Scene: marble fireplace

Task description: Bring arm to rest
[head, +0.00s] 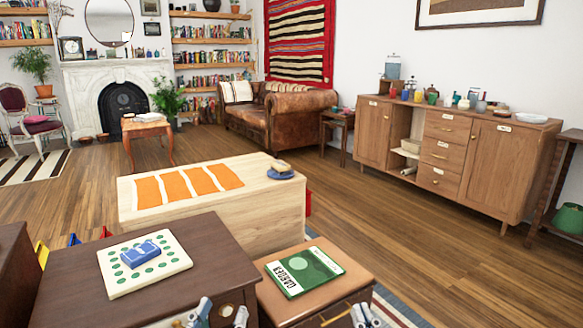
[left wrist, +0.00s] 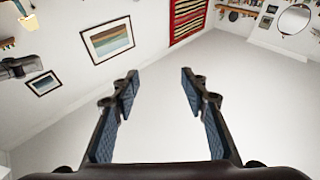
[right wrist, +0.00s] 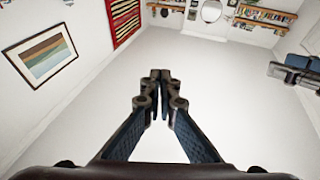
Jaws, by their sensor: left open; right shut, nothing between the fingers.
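My left gripper (head: 222,313) shows at the bottom edge of the head view, in front of the dark brown table. In the left wrist view it (left wrist: 158,88) is open, with nothing between its fingers. My right gripper (head: 365,316) shows at the bottom edge, further right, near the tan-topped low table. In the right wrist view it (right wrist: 160,76) is shut and empty, its fingertips together. Both wrist views look up past the fingers at pale ceiling and tilted walls. Most of both arms is out of the head view.
The dark brown table (head: 205,240) carries a white dotted board (head: 112,284) with a blue item (head: 140,254). A green book (head: 305,270) lies on the tan-topped table (head: 350,272). Beyond stands a pale wood chest (head: 250,213). Wooden floor (head: 430,245) is open before the sideboard (head: 455,150).

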